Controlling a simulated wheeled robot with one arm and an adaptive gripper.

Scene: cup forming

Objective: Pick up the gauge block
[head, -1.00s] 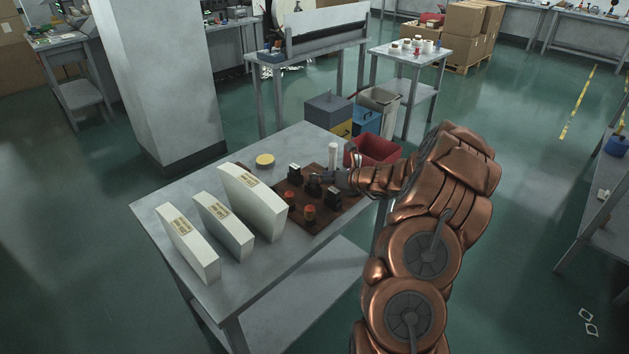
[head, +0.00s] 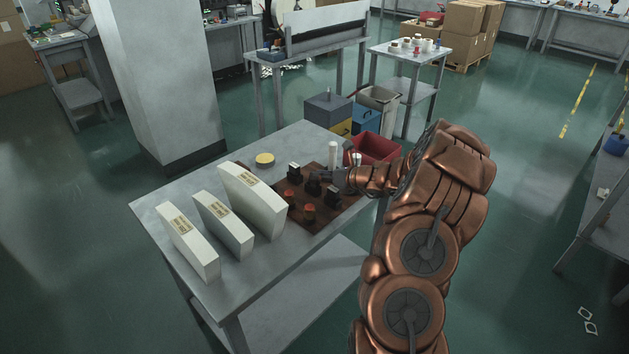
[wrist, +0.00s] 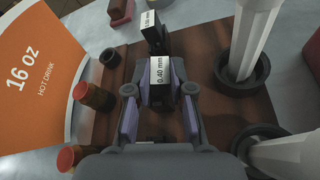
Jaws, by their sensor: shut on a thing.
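The gauge block (wrist: 160,82) is a black piece with a white label reading "0.40 mm". In the wrist view it stands between the two fingertips of my gripper (wrist: 160,98), which is shut on it. In the head view my gripper (head: 322,176) is small and low over the brown board (head: 321,223), at the middle block. I cannot tell whether the held block touches the board. Another black block with a white label (wrist: 150,22) stands just beyond it in the wrist view.
Red-topped pegs (head: 309,208) stand left of the gripper on the board. Two white posts (wrist: 252,40) in dark round bases rise close on the right in the wrist view. Large white curved forms (head: 252,202) stand on the table's left. A red bin (head: 378,147) is behind the arm.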

